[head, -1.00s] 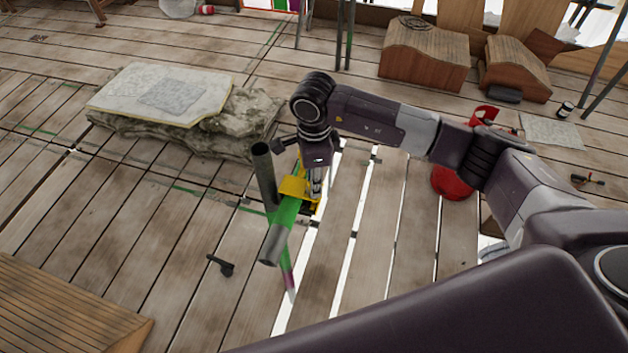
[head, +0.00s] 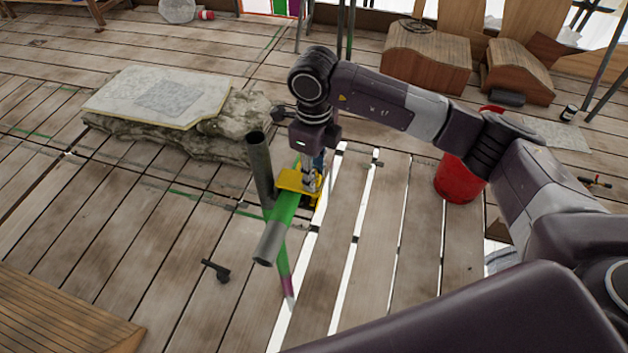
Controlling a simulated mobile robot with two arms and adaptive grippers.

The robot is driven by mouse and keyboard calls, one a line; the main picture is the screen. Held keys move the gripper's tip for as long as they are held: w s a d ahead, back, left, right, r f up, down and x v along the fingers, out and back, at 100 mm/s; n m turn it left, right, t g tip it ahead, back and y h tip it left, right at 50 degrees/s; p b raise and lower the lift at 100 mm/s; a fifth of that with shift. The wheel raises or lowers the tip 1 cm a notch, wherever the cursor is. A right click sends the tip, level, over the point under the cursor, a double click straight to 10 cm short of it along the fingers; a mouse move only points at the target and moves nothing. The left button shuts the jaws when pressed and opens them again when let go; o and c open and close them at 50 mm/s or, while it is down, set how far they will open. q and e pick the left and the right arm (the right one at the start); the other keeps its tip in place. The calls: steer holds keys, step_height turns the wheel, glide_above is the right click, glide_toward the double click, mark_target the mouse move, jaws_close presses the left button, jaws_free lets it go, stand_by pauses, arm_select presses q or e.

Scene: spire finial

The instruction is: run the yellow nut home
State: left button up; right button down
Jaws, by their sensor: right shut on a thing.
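A yellow coupler (head: 295,181) sits where a dark upright tube (head: 260,168) and a green-banded grey tube (head: 275,232) meet, near the middle of the head view. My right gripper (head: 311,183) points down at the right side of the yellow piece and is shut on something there. The jaws and yellow metal overlap, so the nut itself is too small to tell apart. My left gripper is not in view.
A stone block with a pale board (head: 160,95) lies at the left. A red bucket (head: 459,180) stands at the right. A small dark tool (head: 216,270) lies on the planks. White gaps run between the boards.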

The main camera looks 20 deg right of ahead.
steer(key=m+b, duration=0.4)
steer(key=m, duration=0.2)
steer(key=shift+f, duration=0.1)
steer(key=m+b, duration=0.2)
steer(key=m, duration=0.1)
steer(key=shift+w+r+m+b, duration=0.15)
steer(key=shift+m+b, duration=0.25)
steer(key=shift+m, duration=0.6)
steer(key=shift+r, duration=0.1)
steer(key=c, duration=1.7)
jaws_free()
steer(key=shift+o, duration=0.2)
steer(key=shift+r, duration=0.1)
step_height(320, 180, up, 12)
steer(key=shift+f, duration=0.2)
